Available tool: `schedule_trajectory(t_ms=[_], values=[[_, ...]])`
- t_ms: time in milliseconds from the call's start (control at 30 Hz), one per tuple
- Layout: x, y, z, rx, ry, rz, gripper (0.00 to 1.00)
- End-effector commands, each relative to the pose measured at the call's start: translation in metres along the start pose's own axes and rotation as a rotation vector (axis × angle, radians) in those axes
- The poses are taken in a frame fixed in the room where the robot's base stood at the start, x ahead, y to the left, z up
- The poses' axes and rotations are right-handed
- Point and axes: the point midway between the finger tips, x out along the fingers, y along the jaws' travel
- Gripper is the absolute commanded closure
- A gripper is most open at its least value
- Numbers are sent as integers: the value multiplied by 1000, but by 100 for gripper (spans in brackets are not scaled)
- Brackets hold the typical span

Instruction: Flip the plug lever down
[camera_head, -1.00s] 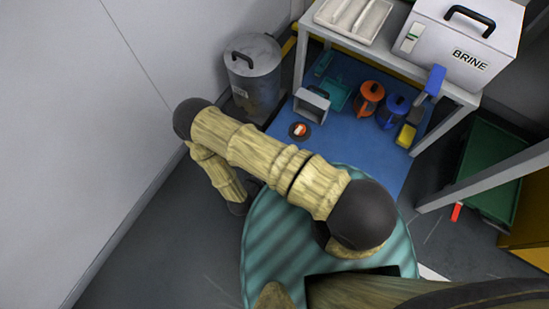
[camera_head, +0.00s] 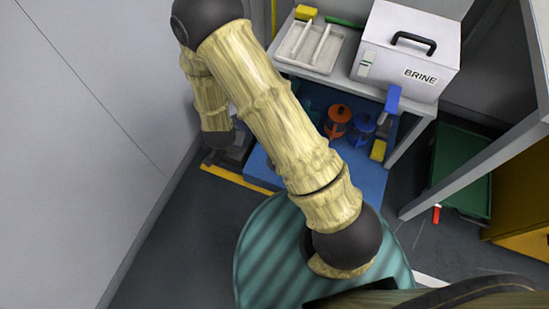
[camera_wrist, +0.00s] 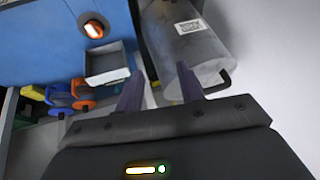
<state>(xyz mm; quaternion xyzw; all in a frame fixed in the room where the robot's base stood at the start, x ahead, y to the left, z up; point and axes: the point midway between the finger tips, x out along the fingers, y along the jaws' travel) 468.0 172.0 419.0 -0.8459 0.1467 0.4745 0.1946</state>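I cannot tell for sure which part is the plug lever. A blue paddle-shaped piece (camera_head: 393,98) stands up at the front edge of the table, below the white BRINE box (camera_head: 385,62). A small red piece (camera_head: 437,214) shows low by the table's right leg. My gripper (camera_wrist: 159,82) is open and empty in the wrist view, its two dark purple fingers apart. It points at the floor area by the grey metal can (camera_wrist: 190,45) and a small grey open box (camera_wrist: 107,62), well left of the BRINE box. In the head view my arm hides the gripper.
A white tray (camera_head: 310,45) lies on the table. A green bin (camera_head: 460,165) stands right. A wall (camera_head: 90,110) is at left.

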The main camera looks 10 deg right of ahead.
Motion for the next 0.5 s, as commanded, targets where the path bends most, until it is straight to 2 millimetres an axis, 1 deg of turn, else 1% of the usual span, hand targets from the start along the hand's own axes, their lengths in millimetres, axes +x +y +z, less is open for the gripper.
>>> schedule_trajectory(t_ms=[33, 167, 200, 267, 300, 367, 400, 467, 500], values=[[-19, -1, -19, -13, -20, -19, 62], [-59, 6, -50, -77, -85, -57, 62], [-72, 10, -58, -99, -103, -65, 62], [-92, 17, -70, -134, -127, -76, 62], [-105, 23, -77, -159, -142, -81, 62], [-125, 33, -87, -196, -164, -86, 62], [-139, 41, -93, -223, -178, -87, 62], [-160, 54, -101, -260, -196, -85, 62], [-173, 64, -106, -287, -208, -81, 62]])
